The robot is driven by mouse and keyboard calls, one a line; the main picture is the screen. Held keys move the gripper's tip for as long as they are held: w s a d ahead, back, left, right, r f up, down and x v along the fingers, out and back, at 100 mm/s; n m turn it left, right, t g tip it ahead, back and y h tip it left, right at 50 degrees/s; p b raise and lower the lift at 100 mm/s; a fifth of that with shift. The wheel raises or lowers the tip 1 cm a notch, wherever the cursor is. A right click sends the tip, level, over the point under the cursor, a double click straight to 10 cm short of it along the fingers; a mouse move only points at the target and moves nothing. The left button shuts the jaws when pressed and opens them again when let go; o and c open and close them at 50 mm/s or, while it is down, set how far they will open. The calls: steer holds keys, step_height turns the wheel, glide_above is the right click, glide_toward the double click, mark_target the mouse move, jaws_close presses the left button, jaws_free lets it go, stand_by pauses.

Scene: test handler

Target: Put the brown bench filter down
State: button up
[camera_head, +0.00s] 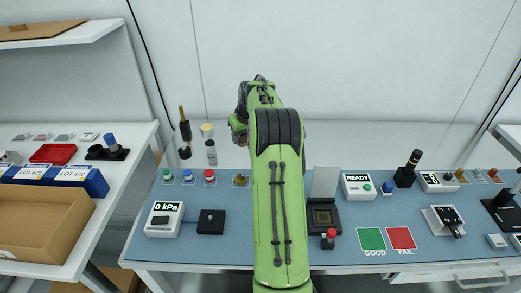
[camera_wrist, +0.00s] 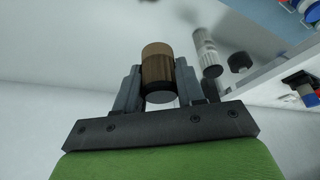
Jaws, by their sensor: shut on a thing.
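The brown bench filter (camera_wrist: 157,68) is a short upright-looking cylinder with a tan top, a brown body and a dark lower end. In the wrist view it sits between the two grey fingers of my gripper (camera_wrist: 157,82), which is shut on it. In the head view my green arm reaches away over the bench, and its dark wrist end (camera_head: 239,128) is at the back.
A blue-topped bench (camera_head: 220,222) carries a 0 kPa gauge box (camera_head: 163,219), several coloured buttons, an open-lidded socket (camera_head: 324,216), and green GOOD (camera_head: 371,239) and red FAIL (camera_head: 401,238) pads. A white shelf (camera_head: 130,145) with bins stands left. A pale ribbed cylinder (camera_wrist: 205,50) is right of the filter.

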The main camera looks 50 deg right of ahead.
step_height(320, 180, down, 7)
steer(key=shift+r+b, duration=0.1)
steer(key=shift+b, duration=0.65)
steer(key=o, duration=1)
steer(key=shift+f, duration=0.25)
